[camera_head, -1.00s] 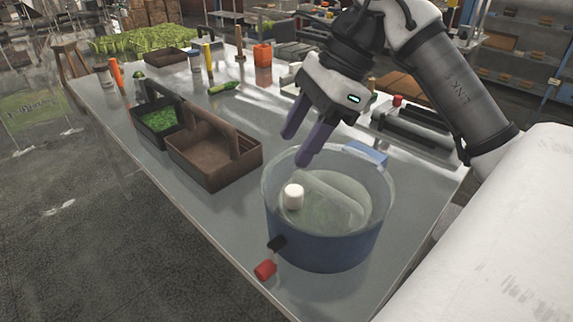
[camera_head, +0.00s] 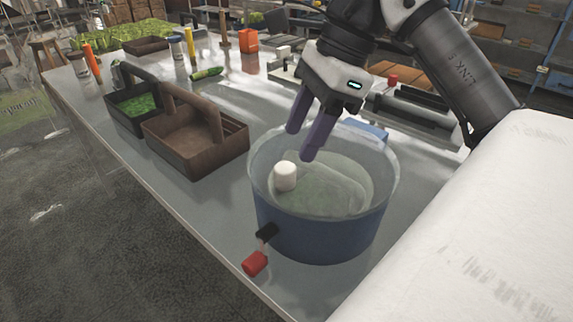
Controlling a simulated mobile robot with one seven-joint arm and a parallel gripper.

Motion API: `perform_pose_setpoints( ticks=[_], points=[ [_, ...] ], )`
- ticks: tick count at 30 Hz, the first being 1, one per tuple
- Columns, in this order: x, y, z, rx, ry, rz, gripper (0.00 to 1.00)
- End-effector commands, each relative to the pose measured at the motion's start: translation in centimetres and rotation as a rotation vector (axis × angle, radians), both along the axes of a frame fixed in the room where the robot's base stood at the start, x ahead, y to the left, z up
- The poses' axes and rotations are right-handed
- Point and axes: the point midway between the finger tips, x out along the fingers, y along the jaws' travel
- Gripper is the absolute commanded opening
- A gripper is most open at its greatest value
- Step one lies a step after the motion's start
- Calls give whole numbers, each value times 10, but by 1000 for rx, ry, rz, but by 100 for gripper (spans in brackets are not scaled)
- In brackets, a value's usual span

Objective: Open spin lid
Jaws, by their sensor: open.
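A large round blue tub (camera_head: 315,228) with a clear upper part stands near the front edge of the metal table. Its round, see-through lid (camera_head: 335,190) appears to lie over the top, with a white cylindrical knob (camera_head: 285,176) left of its middle. I cannot tell clearly whether the lid is seated. My gripper (camera_head: 301,143) is open and empty, fingers pointing down over the far side of the tub. Its fingertips are above and behind the knob, apart from it. A black fitting with a red knob (camera_head: 255,263) sticks out at the tub's lower front left.
A brown handled caddy (camera_head: 190,155) stands left of the tub, with a dark caddy holding green bits (camera_head: 138,108) behind it. A blue item (camera_head: 366,131) lies behind the tub. Bottles and an orange container (camera_head: 249,40) stand at the back.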

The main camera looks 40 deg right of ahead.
Motion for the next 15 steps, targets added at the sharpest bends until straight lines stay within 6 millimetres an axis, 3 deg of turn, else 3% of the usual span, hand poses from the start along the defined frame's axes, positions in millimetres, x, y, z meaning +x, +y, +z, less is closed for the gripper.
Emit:
perform_pose_setpoints(
  ticks=[1, 6, 15],
  points=[
    [1, 3, -16, -2, 1, 0, 52],
    [6, 12, -40, 0, 0, 0, 52],
    [12, 22, -62, 0, 0, 0, 52]
  ],
)
